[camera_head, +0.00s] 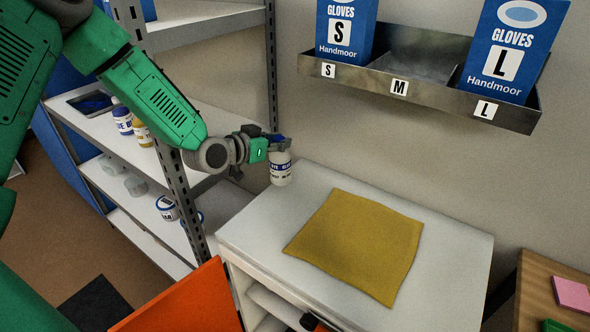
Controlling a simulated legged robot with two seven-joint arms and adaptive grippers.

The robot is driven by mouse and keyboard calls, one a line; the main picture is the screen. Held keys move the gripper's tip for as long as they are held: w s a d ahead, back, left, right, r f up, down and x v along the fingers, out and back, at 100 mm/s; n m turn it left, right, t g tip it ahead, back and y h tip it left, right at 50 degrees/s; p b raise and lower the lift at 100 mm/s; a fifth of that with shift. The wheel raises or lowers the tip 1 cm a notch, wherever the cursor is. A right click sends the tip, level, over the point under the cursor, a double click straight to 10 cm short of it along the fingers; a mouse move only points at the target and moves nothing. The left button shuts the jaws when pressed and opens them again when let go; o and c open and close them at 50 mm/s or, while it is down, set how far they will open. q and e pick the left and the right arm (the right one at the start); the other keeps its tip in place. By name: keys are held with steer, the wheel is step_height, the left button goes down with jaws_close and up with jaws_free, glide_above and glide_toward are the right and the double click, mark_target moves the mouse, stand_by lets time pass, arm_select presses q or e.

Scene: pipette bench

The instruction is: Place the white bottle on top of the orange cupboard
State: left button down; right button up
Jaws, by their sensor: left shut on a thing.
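The white bottle (281,172) has a blue-and-white label and stands upright in my left gripper (279,146). The gripper is shut on its upper part. The bottle's base shows against the back left part of the cupboard's white top (255,226); I cannot tell if it touches. The cupboard has an orange door panel (185,302) at its lower left, seemingly swung open. My right gripper is not in view.
A yellow cloth (358,246) covers much of the cupboard top. A metal shelf rack (186,205) with bottles and tubs stands to the left. A wall tray (428,92) with glove boxes hangs above. A wooden table (537,282) is at right.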

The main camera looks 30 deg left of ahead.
mark_target(285, 162)
arm_select(q)
steer(key=f, duration=0.2)
steer(key=d+f, duration=0.1)
steer(key=f, duration=0.2)
steer(key=shift+w+d+f, duration=0.15)
steer(key=shift+f, duration=0.1)
steer(key=shift+w+f, duration=0.1)
steer(key=shift+f, duration=0.4)
steer(key=shift+a, duration=0.2)
steer(key=c, duration=1.4)
jaws_free()
steer(key=shift+a+f, duration=0.1)
steer(key=shift+a, duration=0.15)
steer(key=shift+o, duration=0.2)
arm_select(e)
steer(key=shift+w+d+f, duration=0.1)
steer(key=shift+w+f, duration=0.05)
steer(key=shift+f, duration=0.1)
arm_select(q)
steer(key=shift+d, duration=0.1)
